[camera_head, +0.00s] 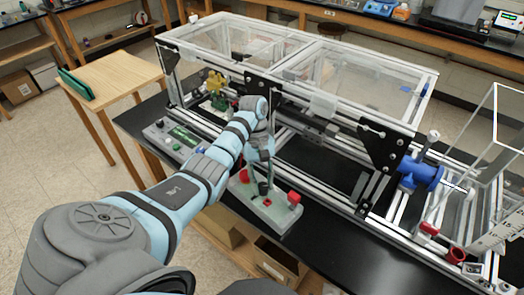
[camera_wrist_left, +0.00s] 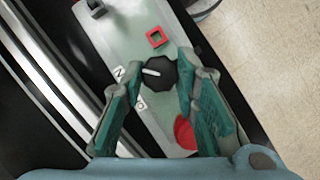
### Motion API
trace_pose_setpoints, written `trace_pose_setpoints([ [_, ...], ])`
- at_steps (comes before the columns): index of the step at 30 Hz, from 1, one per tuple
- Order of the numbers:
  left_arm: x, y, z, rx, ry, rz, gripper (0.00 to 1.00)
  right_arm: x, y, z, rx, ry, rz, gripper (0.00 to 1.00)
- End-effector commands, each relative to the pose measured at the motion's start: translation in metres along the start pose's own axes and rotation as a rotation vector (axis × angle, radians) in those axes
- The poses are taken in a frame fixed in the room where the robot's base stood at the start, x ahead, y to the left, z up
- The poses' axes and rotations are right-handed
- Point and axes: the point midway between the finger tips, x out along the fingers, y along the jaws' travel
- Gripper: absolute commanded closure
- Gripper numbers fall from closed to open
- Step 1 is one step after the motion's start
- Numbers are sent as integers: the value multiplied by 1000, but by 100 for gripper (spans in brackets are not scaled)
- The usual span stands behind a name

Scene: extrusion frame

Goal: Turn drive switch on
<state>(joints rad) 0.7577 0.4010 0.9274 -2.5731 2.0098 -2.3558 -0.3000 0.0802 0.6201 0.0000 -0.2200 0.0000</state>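The drive switch is a black knob (camera_wrist_left: 160,73) with a white pointer line, on a pale grey-green control panel (camera_head: 275,214). In the left wrist view its pointer aims left, towards a white label marked N; another label with an O lies below it. My left gripper (camera_wrist_left: 154,68) is open, with its teal fingers on either side of the knob. The right finger is very close to the knob; I cannot tell whether it touches. In the head view my left gripper (camera_head: 263,172) points down over the panel. My right gripper is out of view.
The panel also carries a red square frame (camera_wrist_left: 156,38) and a round red button (camera_wrist_left: 184,132) near the fingers. An aluminium extrusion frame with clear covers (camera_head: 350,75) stands right behind the panel on the black bench (camera_head: 320,240).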

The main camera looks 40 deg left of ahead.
Motion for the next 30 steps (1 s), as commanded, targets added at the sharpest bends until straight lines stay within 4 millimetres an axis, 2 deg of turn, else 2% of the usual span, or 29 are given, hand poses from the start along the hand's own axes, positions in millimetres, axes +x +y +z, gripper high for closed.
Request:
trace_pose_setpoints([
  [1, 0, 0, 0, 0, 1, 1, 63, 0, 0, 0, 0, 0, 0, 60],
  [3, 0, 0, 0, 0, 0, 0, 53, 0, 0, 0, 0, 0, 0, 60],
  [12, 0, 0, 0, -6, 0, 2, 53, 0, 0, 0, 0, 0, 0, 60],
  [17, 3, -2, -2, -111, 2, 46, 53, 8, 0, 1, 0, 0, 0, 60],
  [20, 7, -3, -4, -258, 5, 109, 53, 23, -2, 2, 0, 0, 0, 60],
  [22, 10, -4, -5, -380, 7, 162, 53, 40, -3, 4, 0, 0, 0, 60],
  [30, 17, -6, -4, -835, 6, 352, 53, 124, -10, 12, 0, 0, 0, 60],
])
